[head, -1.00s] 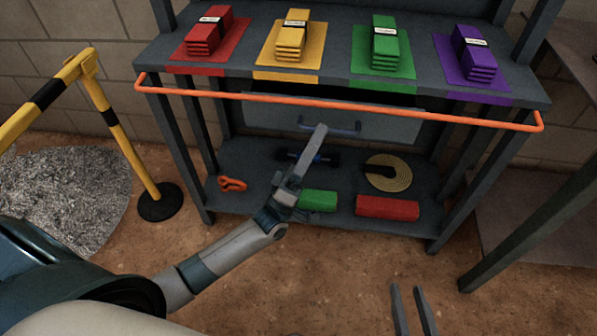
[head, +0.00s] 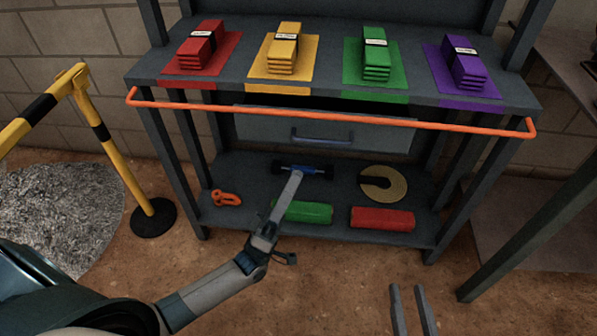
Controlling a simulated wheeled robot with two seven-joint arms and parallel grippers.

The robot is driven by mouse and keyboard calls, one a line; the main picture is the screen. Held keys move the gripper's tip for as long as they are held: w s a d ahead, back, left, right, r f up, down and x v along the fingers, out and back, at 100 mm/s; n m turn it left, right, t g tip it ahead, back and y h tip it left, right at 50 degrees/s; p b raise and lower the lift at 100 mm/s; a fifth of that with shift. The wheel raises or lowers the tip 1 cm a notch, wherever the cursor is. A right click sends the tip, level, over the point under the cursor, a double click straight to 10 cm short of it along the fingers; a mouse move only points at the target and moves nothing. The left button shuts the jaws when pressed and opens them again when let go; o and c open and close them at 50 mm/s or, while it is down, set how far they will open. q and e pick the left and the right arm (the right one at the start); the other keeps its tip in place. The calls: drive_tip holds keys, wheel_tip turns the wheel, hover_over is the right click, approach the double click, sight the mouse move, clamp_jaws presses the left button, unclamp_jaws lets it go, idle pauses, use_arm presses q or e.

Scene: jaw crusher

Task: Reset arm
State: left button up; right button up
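My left gripper (head: 297,173) reaches in from the left, in front of the workbench. Its long grey finger points up, overlapping the lower shelf in the picture near a blue and black part (head: 318,170). I see it edge-on, so whether it is open or shut is unclear. Nothing is visibly held. My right gripper (head: 407,288) shows at the bottom, right of centre. Its two fingers are apart with only floor showing between them.
Red, yellow, green and purple stacks sit on the workbench (head: 330,75). An orange rail (head: 460,122) crosses its front, before a drawer (head: 375,137). The lower shelf holds an orange shackle (head: 226,198), green block (head: 308,212), red block (head: 382,218) and tan disc (head: 383,183). A yellow-black barrier (head: 128,165) stands left.

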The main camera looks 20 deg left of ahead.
use_arm(q)
drive_tip(key=shift+d, duration=0.1)
